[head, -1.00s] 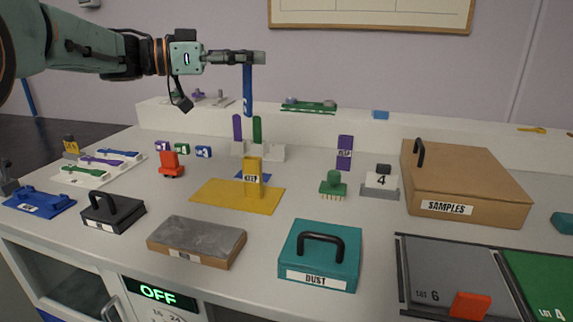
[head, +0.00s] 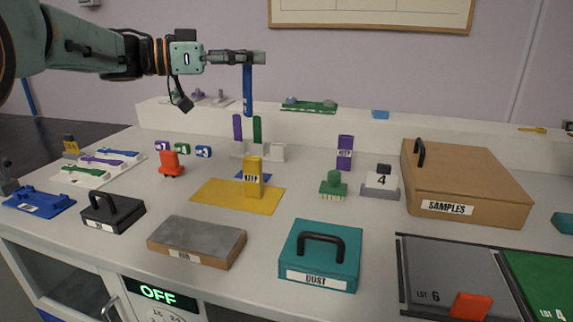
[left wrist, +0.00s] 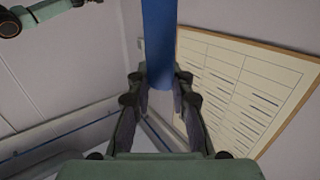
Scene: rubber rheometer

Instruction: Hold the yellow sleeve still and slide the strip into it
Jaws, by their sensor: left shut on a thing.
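My left gripper (head: 248,57) is shut on the upper end of a long blue strip (head: 247,90). The strip hangs upright, high above the back of the table, and its lower end is free. The left wrist view also shows the blue strip (left wrist: 159,45) between the fingers (left wrist: 160,88). No gripper touches the sleeve. My right gripper does not show clearly in either view.
A white rack (head: 275,153) with upright purple and green strips stands behind the sleeve. A purple labelled block (head: 345,152) and a green stamp-like piece (head: 333,186) stand to its right. A teal DUST box (head: 320,253) and a grey-topped block (head: 196,240) lie in front.

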